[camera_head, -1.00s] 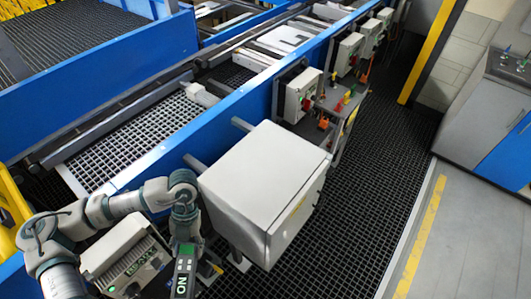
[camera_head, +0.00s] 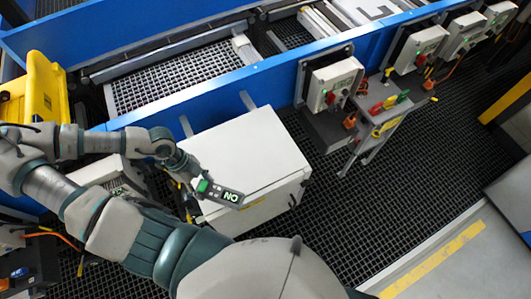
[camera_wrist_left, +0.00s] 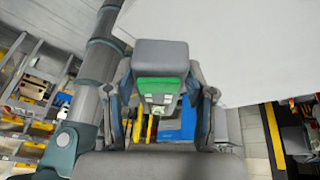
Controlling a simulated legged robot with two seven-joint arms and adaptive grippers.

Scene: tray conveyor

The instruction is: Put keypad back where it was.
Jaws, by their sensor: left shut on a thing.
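The keypad (camera_head: 221,193) is a dark handheld unit with a green patch and a lit display, held in front of the white cabinet (camera_head: 248,150). My left gripper (camera_head: 203,187) is shut on its left end in the head view. In the left wrist view, the keypad (camera_wrist_left: 160,60) shows end-on, grey with a green band, between the fingers of my left gripper (camera_wrist_left: 163,105). The cabinet's pale surface (camera_wrist_left: 240,40) lies beyond it. I cannot tell whether the keypad touches the cabinet. My right gripper is not in view.
A small stand (camera_head: 388,115) with red, yellow and green items stands right of the cabinet. Control boxes (camera_head: 333,82) line the blue conveyor rail (camera_head: 215,88). A yellow object (camera_head: 35,92) is at the left. The dark grid floor (camera_head: 350,205) right of the cabinet is mostly clear.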

